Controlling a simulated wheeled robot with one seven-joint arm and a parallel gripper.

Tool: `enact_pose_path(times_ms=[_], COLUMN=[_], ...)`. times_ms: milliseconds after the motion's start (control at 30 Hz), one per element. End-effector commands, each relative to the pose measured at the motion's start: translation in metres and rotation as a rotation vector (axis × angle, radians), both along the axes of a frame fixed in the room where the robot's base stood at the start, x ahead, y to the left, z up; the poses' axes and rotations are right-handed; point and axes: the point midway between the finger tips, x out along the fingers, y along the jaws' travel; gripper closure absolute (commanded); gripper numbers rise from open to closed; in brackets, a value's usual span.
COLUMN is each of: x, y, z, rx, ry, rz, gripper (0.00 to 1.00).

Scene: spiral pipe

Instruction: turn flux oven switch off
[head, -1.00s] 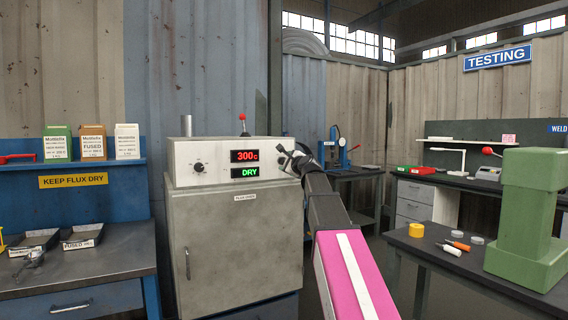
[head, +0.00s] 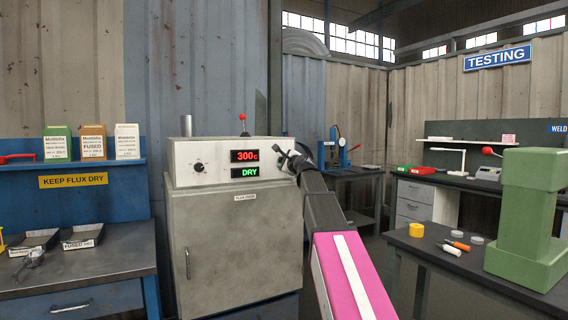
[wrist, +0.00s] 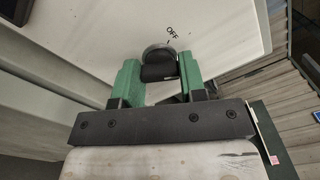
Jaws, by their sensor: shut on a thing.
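The flux oven (head: 238,235) is a grey cabinet with a white control panel (head: 215,174) on top. Its displays (head: 244,164) read 300c in red and DRY in green. My gripper (head: 286,160) is at the right end of the panel and hides the switch there. In the wrist view the switch (wrist: 159,66) is a round black knob with a grip bar, beside an OFF label (wrist: 172,33). The green fingers of my gripper (wrist: 160,77) stand on both sides of the knob, shut on it.
A second knob (head: 198,167) is on the panel's left. A bench with trays (head: 82,237) is at left. A dark table with a green machine (head: 525,230) is at right.

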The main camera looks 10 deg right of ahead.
Motion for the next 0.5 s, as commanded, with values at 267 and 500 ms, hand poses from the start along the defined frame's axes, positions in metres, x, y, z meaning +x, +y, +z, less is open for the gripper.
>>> enact_pose_path(times_ms=[267,500], x=[-0.0003,-0.0003], y=[0.0002,0.0003], z=[-0.0004,-0.0005], rx=[-0.128,-0.329], ry=[-0.041,-0.105], rz=[0.0,0.002], gripper=[0.85,0.85])
